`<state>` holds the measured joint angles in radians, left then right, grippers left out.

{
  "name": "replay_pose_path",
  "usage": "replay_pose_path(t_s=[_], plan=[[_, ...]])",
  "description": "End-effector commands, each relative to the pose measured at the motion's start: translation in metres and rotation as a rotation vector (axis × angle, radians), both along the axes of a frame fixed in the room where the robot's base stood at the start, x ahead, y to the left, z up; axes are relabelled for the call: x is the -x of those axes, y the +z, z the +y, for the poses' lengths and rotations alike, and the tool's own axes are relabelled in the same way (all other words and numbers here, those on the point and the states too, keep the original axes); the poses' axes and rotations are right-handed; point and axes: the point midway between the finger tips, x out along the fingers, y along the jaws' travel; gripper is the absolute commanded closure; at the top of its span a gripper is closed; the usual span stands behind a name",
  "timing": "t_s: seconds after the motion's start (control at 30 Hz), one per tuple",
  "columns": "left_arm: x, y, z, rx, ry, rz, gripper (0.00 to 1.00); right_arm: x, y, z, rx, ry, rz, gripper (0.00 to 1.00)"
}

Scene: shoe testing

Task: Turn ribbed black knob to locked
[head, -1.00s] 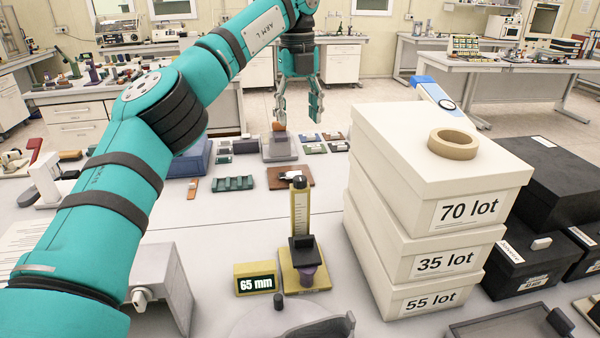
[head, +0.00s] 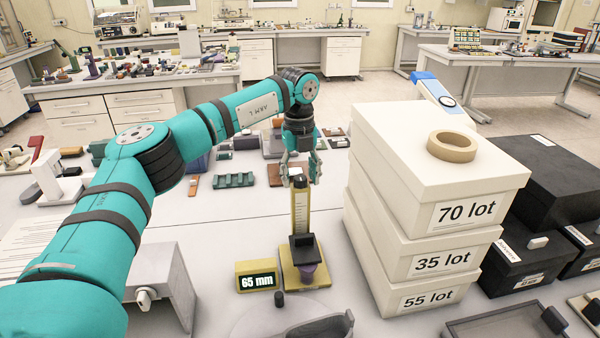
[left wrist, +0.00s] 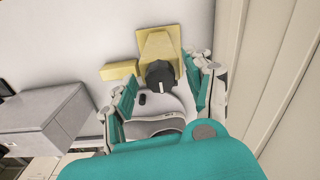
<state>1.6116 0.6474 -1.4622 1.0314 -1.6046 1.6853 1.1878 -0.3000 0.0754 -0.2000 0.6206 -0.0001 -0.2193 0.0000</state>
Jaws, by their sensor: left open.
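The ribbed black knob (head: 300,182) sits on top of a yellow upright gauge column (head: 300,212) with a scale. In the left wrist view the knob (left wrist: 160,76) is seen from above, dark and round with a pale pointer line. My left gripper (head: 301,175) points down at the column's top, its fingers open on either side of the knob in the picture. In the left wrist view the knob shows between and slightly beyond the open fingers; I see no clear contact. My right gripper is not in view.
A yellow block reading "65 mm" (head: 256,276) stands left of the gauge's base. A tall stack of white boxes (head: 420,205) with a tape roll (head: 452,146) on top stands close on the right. A grey box (head: 165,285) stands at left front.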

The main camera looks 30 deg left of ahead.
Motion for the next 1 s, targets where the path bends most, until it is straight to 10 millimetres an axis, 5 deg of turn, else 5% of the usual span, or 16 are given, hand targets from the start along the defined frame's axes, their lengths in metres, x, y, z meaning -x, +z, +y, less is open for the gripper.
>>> replay_pose_path(t_s=[0.17,0.57,1.0], plan=[[0.0,-0.0002,0.0001,0.0,0.0,0.0,0.47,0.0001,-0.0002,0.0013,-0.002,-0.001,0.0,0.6],[-0.0002,0.0002,0.0002,0.0,0.001,0.0,0.99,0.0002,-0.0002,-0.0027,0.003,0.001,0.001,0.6],[-0.0006,0.0009,0.0,0.001,-0.087,0.0,1.0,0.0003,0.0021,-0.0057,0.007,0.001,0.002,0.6]])
